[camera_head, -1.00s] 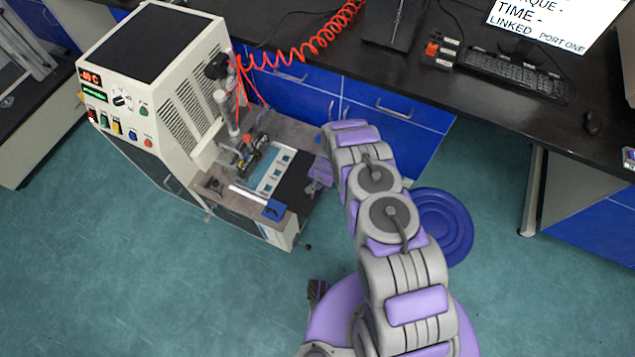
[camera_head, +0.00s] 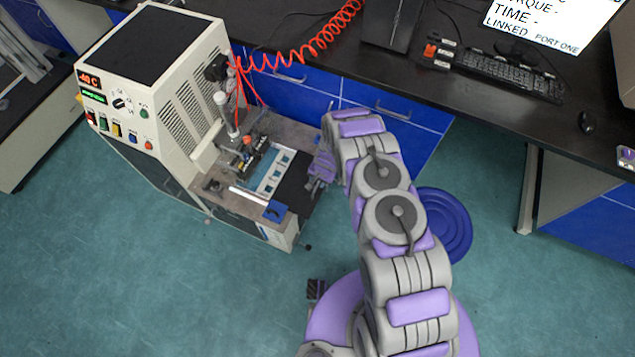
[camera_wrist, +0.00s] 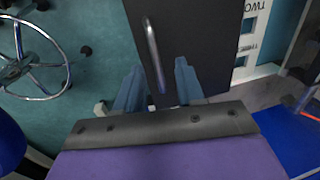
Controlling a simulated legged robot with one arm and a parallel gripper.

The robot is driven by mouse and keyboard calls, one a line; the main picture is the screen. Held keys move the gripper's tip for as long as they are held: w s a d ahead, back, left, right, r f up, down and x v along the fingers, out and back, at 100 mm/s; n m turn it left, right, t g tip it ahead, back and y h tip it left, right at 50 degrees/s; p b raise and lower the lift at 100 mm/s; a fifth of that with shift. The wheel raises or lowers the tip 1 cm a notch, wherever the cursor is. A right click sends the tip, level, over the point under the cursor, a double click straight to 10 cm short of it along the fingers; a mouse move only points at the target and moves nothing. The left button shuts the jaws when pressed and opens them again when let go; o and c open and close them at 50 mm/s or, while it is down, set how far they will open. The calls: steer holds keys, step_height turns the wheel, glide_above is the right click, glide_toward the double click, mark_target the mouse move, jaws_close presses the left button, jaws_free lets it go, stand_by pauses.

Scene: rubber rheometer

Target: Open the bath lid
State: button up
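The bath lid (camera_wrist: 200,50) is a flat dark grey panel with a bar-shaped metal handle (camera_wrist: 153,50). In the head view the lid (camera_head: 293,188) lies flat and closed on the right part of the machine's low bench, beside a white strip with blue-green squares. My gripper (camera_wrist: 160,66) is open, its two blue-grey fingers apart on either side of the handle's near end in the wrist view. I cannot tell whether they touch the handle or the lid. In the head view my gripper (camera_head: 318,178) is at the lid's right edge, with its fingers small and partly hidden.
The cream machine cabinet (camera_head: 165,80) with control panel stands left of the bench. A coiled red hose (camera_head: 310,48) hangs behind. Blue drawers and a dark counter (camera_head: 480,95) with keyboard lie beyond. A blue round stool (camera_head: 447,225) is right of my arm. Floor in front is clear.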

step_height(320, 180, up, 13)
steer(key=d+p, duration=0.2)
steer(key=shift+s+d, duration=0.35)
steer(key=shift+s, duration=0.05)
steer(key=shift+d, duration=0.15)
steer(key=shift+r, duration=0.1)
